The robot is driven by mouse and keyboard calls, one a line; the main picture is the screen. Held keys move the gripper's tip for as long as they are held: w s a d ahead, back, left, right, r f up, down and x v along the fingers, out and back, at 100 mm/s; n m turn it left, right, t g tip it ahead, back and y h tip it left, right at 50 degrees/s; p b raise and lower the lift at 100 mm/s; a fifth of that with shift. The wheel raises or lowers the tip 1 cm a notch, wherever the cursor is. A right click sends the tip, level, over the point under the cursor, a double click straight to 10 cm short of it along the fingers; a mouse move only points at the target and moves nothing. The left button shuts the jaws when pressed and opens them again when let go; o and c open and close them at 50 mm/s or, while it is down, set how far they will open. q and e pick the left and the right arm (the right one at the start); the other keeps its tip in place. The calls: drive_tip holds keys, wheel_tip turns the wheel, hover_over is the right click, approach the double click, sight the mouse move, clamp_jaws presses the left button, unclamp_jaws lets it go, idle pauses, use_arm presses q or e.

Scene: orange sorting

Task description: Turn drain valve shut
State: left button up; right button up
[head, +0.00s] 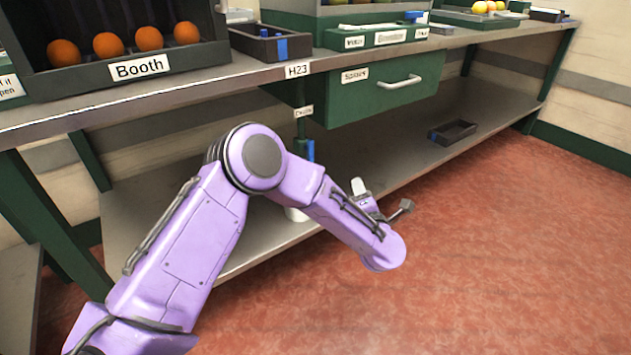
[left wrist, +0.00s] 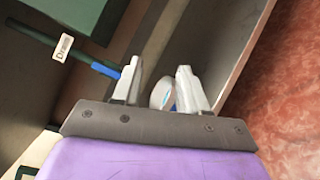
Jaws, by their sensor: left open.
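The drain valve's blue handle (head: 310,150) shows under the bench, below a small "Drain" label (head: 303,112), partly hidden by my left arm. In the left wrist view the blue handle (left wrist: 104,71) runs roughly in line with a dark green pipe (left wrist: 40,37). My left gripper (head: 361,188) is to the right of the valve in the head view. In the left wrist view its two pale fingers (left wrist: 160,85) stand apart with nothing held. The handle's end appears beside the left finger; I cannot tell whether they touch. My right gripper is out of view.
A white round container (head: 296,214) sits on the lower shelf (head: 380,150), mostly behind my arm. A dark tray (head: 452,131) lies farther right on that shelf. The green drawer (head: 385,90) and bench top are above. The red floor at right is clear.

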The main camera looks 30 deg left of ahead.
sight(312, 147)
use_arm(q)
drive_tip(key=s+a+r+n+g+y, duration=0.1)
drive_tip(key=a+r+n+g+y, duration=0.55)
drive_tip(key=n, duration=1.35)
drive_tip(key=shift+g+h, duration=0.25)
drive_tip(key=shift+g, duration=0.1)
drive_tip(key=b+x, duration=0.2)
drive_tip(key=x, duration=0.7)
drive_tip(key=shift+f+b, duration=0.1)
drive_tip(key=shift+b, duration=0.2)
drive_tip(key=shift+w+a, duration=0.3)
drive_tip(key=shift+a, duration=0.2)
clamp_jaws()
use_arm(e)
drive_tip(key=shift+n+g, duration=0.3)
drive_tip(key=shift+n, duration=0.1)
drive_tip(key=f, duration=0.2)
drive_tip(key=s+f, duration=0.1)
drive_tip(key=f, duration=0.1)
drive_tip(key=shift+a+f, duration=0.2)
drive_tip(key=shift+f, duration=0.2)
